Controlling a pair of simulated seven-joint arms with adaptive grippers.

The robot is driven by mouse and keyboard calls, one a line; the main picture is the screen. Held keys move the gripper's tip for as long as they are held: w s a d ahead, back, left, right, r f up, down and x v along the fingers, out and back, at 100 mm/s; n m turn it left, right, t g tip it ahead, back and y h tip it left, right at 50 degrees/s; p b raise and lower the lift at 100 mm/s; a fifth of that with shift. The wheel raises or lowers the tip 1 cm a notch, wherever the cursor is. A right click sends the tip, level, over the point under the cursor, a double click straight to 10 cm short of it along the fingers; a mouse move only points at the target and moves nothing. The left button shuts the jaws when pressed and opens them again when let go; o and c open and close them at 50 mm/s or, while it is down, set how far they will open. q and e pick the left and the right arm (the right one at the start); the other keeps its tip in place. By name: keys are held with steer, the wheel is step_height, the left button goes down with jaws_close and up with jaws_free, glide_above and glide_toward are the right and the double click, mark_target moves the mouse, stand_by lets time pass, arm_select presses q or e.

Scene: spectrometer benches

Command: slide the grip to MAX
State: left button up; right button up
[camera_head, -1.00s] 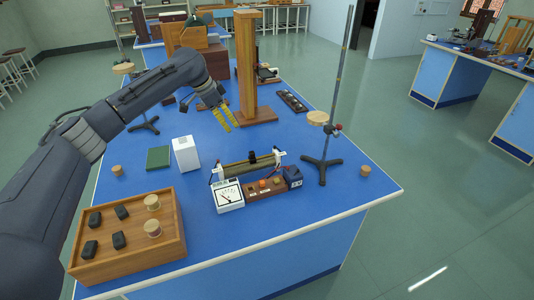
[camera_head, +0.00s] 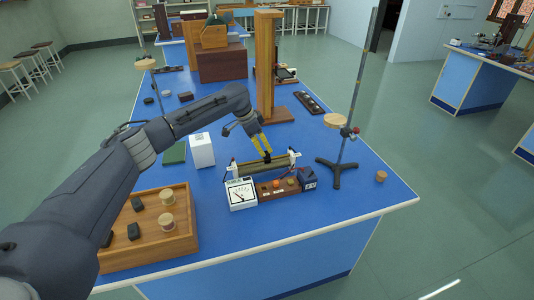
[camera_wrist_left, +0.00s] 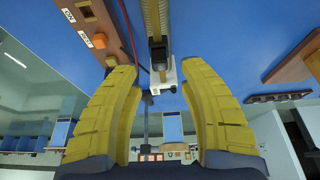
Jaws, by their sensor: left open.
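The rheostat (camera_head: 247,172) lies on the blue bench behind a meter and a switch board. Its black sliding grip (camera_head: 267,158) sits near the middle of its length. My left gripper (camera_head: 264,148) has yellow fingers pointing down just over the grip. In the left wrist view the fingers are spread wide and empty, with the dark grip (camera_wrist_left: 158,58) ahead of the gap between them, beyond the fingertips. The ribbed rheostat coil (camera_wrist_left: 154,18) runs up the picture there. I cannot make out a MAX mark in either view. My right gripper is not in view.
A stand (camera_head: 340,165) is at right, a wooden post (camera_head: 266,70) behind. A white block (camera_head: 202,150) and wooden tray (camera_head: 150,247) are left.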

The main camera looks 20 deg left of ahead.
mark_target(267, 152)
arm_select(q)
steer(key=shift+x, duration=2.15)
jaws_close()
